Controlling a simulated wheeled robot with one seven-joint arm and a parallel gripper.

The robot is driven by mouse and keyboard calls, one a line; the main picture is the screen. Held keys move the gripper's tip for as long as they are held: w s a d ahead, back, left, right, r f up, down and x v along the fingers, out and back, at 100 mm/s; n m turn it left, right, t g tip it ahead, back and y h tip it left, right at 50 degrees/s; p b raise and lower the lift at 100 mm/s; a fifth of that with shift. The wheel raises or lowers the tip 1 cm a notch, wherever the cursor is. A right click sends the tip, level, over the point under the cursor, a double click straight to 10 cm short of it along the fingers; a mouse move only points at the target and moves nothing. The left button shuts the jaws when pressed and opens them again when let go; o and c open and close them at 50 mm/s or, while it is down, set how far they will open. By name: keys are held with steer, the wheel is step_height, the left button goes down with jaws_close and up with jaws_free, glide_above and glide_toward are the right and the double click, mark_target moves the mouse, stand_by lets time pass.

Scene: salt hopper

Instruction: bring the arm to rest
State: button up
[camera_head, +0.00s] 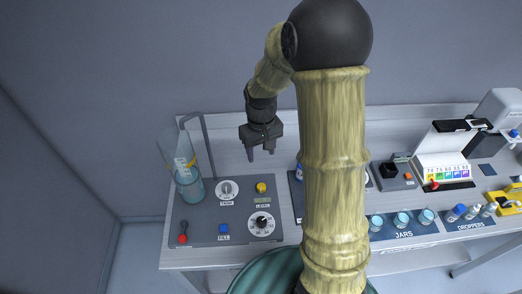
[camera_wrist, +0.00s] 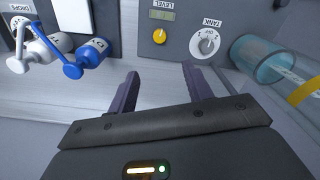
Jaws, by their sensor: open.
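My gripper (camera_head: 261,153) hangs above the back of the bench, fingers pointing down, behind the grey control panel (camera_head: 211,212). In the wrist view the two purple fingers of my gripper (camera_wrist: 159,88) stand wide apart with nothing between them. My arm (camera_head: 334,170) rises in front of the bench and bends over at the top. It hides the middle of the bench in the head view. The gripper appears clear of the panel and of the bottles beside it.
A tall clear tank with blue liquid (camera_head: 190,188) stands left of the panel's knobs. Jars (camera_head: 401,220), droppers (camera_head: 472,212) and a colour chart (camera_head: 445,171) are on the right. The wall (camera_head: 120,80) is behind.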

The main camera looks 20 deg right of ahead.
stand_by(0.3)
steer(key=s+r+m+t, duration=0.1)
steer(key=s+r, duration=0.3)
steer(key=s, duration=0.8)
steer(key=shift+s+m+t+b, duration=0.3)
steer(key=shift+s+m+t, duration=0.1)
steer(key=shift+t, duration=0.4)
steer(key=w+f+n+g+b, duration=0.1)
steer(key=w+f+g+b, duration=0.1)
steer(key=w, duration=1.1)
steer(key=shift+f+n+g+b, duration=0.3)
steer(key=shift+f+n+b, duration=0.15)
steer(key=shift+f, duration=0.5)
steer(key=shift+f, duration=0.1)
